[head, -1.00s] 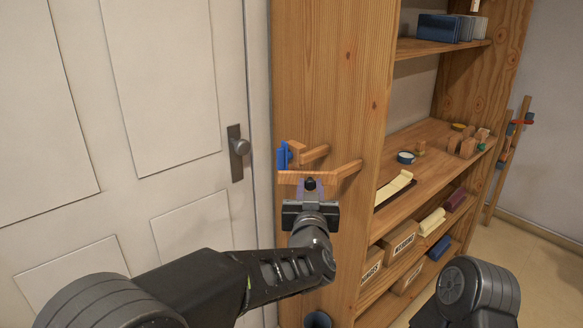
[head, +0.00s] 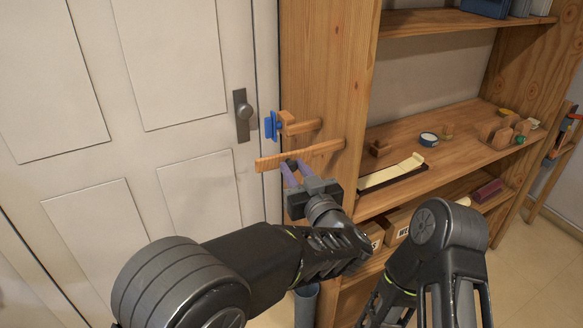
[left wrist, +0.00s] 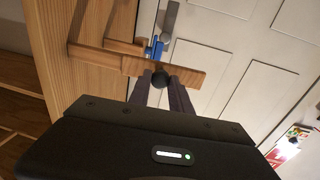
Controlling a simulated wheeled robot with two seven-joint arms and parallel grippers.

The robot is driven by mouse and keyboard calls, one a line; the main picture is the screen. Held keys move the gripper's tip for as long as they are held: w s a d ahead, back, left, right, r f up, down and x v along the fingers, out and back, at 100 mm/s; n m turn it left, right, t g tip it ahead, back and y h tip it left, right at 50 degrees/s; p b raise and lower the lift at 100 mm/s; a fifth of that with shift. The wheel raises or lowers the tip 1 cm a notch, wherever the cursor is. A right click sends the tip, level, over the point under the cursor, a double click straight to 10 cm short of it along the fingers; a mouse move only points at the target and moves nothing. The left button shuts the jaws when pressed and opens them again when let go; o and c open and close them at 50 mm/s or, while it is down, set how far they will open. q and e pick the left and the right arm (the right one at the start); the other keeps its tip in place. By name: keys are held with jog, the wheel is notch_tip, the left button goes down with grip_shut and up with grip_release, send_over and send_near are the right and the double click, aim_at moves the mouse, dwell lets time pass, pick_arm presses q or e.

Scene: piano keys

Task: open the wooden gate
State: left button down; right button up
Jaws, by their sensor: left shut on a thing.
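The wooden gate (head: 318,151) is a short wooden bar that reaches out leftward from the side of the wooden shelf, below a blue latch piece (head: 271,126) on a wooden bracket (head: 301,126). The bar also shows in the left wrist view (left wrist: 192,76), with a dark round knob (left wrist: 159,80) on it. My left gripper (head: 290,166) is shut on this knob, its two purple-grey fingers on either side. The fingertips partly hide the knob in the head view. The bar's left end stands clear of the blue piece. My right arm shows at lower right, but its gripper does not.
A white panelled door (head: 185,110) with a dark handle (head: 243,115) stands at left, close to the bar's free end. The shelf (head: 322,60) at right holds tape, blocks, a cream strip and boxes. A blue-grey bin (head: 307,306) stands below my left arm.

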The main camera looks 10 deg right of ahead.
pick_arm(q)
jog(key=shift+r, duration=0.15)
jog(key=c, duration=1.2)
grip_release()
jog(key=shift+w, duration=0.1)
jog(key=b+v, duration=0.2)
jog(key=v, duration=0.6)
jog(key=shift+w, duration=0.1)
